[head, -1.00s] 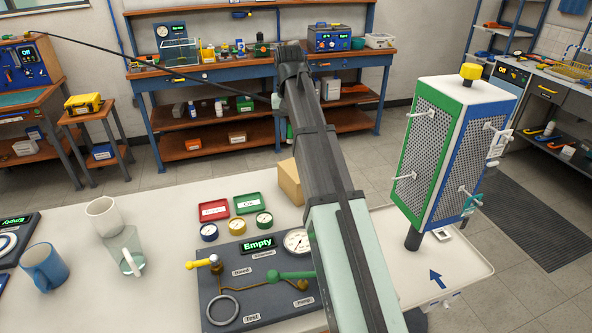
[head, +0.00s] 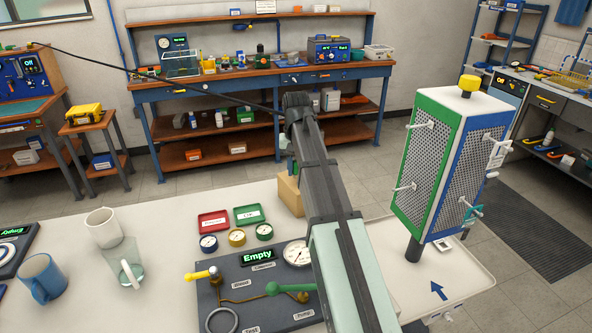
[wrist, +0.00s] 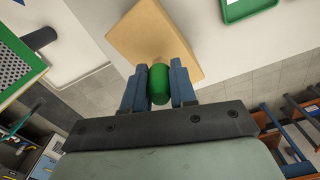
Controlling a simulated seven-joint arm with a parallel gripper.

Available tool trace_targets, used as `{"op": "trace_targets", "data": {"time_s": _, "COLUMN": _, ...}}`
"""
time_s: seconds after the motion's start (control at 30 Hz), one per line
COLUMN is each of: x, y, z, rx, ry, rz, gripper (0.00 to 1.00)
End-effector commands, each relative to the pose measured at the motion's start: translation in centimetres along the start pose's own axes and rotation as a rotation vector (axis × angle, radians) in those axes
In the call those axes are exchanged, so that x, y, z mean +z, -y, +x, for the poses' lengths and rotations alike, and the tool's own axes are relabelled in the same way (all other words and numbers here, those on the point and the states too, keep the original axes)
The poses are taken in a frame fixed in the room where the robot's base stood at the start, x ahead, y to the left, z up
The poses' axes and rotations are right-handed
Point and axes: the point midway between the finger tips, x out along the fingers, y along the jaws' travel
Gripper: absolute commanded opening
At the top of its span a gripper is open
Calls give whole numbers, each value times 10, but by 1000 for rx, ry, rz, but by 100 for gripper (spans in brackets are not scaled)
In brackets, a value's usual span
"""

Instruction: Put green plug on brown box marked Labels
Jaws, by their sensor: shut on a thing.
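In the wrist view my gripper (wrist: 159,88) is shut on the green plug (wrist: 159,84), a small rounded green cylinder held between the two blue fingers. The brown box (wrist: 150,38) shows just beyond the fingertips in the same view. I cannot tell whether the plug touches it. In the head view the brown box (head: 290,195) stands on the pale table behind my arm, partly hidden by it. No Labels marking is readable on the box.
The grey test panel (head: 255,285), reading "Empty", lies left of my arm. A red tray (head: 213,221), a green tray (head: 249,214) and three round gauges sit behind it. The green, white and blue pegboard tower (head: 450,165) stands to the right. Mugs stand at left.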

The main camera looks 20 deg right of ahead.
Motion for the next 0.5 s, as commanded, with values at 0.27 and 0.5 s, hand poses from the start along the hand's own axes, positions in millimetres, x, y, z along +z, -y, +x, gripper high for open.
{"op": "trace_targets", "data": {"time_s": 0.27, "x": 0, "y": 0, "z": 9, "rx": 0, "ry": -1, "rz": 0, "gripper": 0}}
{"op": "trace_targets", "data": {"time_s": 0.5, "x": 0, "y": 0, "z": 12, "rx": 0, "ry": -1, "rz": 0, "gripper": 28}}
